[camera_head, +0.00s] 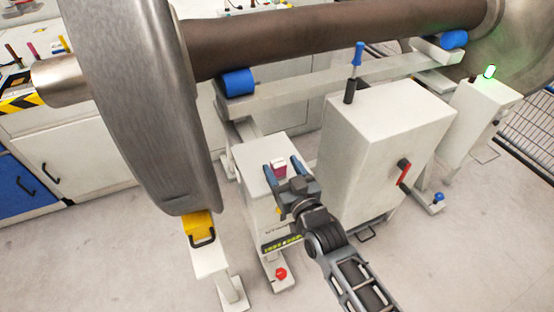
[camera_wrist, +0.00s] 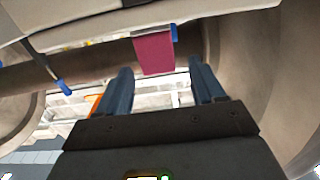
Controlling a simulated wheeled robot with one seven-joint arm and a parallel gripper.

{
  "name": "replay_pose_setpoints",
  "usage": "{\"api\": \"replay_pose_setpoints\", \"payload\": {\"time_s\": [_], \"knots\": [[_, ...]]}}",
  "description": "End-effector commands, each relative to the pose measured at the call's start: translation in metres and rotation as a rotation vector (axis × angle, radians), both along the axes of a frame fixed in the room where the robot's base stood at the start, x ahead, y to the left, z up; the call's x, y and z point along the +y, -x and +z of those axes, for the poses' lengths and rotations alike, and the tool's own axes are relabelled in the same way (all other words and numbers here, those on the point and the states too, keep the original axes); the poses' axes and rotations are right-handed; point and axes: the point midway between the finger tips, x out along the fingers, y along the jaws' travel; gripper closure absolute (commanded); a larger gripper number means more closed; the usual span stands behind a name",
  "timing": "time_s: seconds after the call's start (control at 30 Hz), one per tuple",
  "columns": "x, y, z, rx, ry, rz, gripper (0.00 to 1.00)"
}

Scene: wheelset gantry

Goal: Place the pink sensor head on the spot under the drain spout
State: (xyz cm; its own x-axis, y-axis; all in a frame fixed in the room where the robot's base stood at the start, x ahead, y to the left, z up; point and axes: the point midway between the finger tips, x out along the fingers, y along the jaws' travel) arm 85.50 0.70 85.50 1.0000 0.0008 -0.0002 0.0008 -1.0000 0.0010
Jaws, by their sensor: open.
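The pink sensor head (camera_head: 279,167) is a small block with a pale top on the pale pedestal cabinet (camera_head: 262,203) under the axle. In the wrist view the pink sensor head (camera_wrist: 155,52) shows just beyond my fingertips, roughly between them, at a pale surface. My gripper (camera_head: 285,177) is at the pedestal top beside the block, with its blue-grey fingers apart. In the wrist view my gripper (camera_wrist: 160,70) is open, and nothing is clearly held. I cannot make out the drain spout or the spot under it.
A large steel wheel (camera_head: 145,100) and brown axle (camera_head: 330,32) hang over the pedestal. A tall pale cabinet (camera_head: 375,140) with a red handle stands close right of my arm. A yellow block (camera_head: 198,227) on a pale stand is at left. Open floor lies in front.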

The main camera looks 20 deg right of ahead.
Motion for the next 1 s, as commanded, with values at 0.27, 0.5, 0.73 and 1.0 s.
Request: {"api": "replay_pose_setpoints", "payload": {"time_s": [0.27,0.5,0.73,1.0], "knots": [[0.000,0.053,-0.002,0.002,0.001,0.000,0.32],[0.000,0.073,0.000,0.001,0.001,0.000,0.32],[0.000,0.075,0.000,0.000,0.001,0.000,0.32],[-0.001,0.118,-0.007,0.029,-0.002,-0.001,0.32]]}}
